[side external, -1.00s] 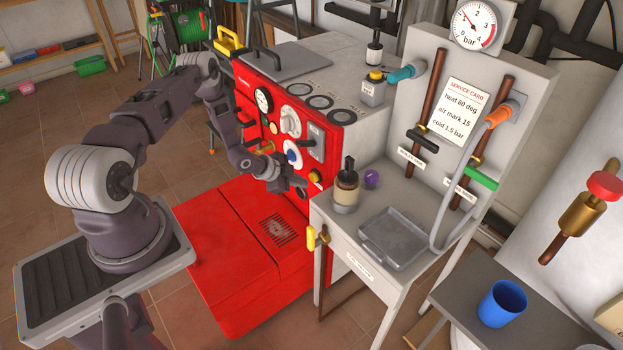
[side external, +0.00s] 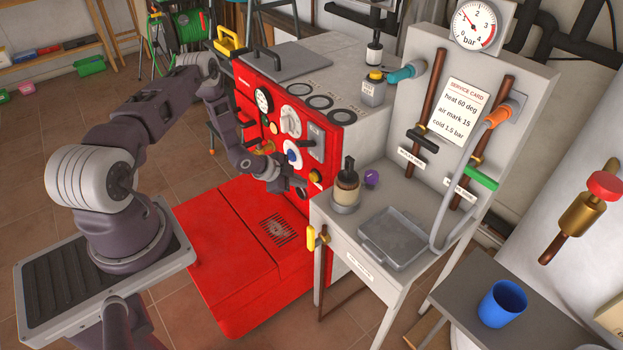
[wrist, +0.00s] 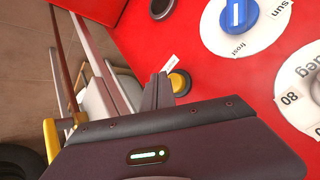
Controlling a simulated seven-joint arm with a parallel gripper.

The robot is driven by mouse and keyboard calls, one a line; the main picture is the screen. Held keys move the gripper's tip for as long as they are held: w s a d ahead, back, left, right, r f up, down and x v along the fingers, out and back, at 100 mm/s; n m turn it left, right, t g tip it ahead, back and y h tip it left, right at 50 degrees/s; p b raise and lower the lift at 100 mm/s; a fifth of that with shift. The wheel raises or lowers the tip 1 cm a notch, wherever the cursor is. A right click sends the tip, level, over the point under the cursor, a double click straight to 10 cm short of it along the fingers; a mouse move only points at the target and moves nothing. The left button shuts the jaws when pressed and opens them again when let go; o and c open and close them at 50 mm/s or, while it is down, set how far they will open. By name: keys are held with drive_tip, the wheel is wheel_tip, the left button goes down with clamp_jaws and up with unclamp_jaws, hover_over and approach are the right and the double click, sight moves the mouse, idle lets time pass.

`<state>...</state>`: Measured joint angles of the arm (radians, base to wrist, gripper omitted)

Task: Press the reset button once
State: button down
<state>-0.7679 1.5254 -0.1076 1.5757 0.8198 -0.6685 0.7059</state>
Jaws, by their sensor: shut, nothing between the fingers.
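A round yellow button (wrist: 180,83) in a dark ring sits on the red boiler front (wrist: 190,58). A small white label (wrist: 170,63) is beside it, its text too small to read. In the side external view the yellow button (side external: 315,176) is low on the right of the boiler front. My gripper (wrist: 158,88) is shut and empty, its fingertips overlapping the button's edge in the wrist view. I cannot tell whether they touch it. In the side external view my gripper (side external: 294,184) is close to the panel, just left of the button.
A blue knob on a white dial (wrist: 238,14) and a white temperature dial (wrist: 302,88) are near the button. A grey bench (side external: 335,222) with a tray (side external: 395,238) and a brown jar (side external: 346,190) stands close to the right of my gripper.

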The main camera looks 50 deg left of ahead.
idle(0.8)
drive_tip(key=shift+w, duration=0.4)
drive_tip(key=shift+w, duration=0.55)
idle(0.4)
drive_tip(key=shift+s, duration=0.95)
drive_tip(key=s, duration=0.5)
idle(0.6)
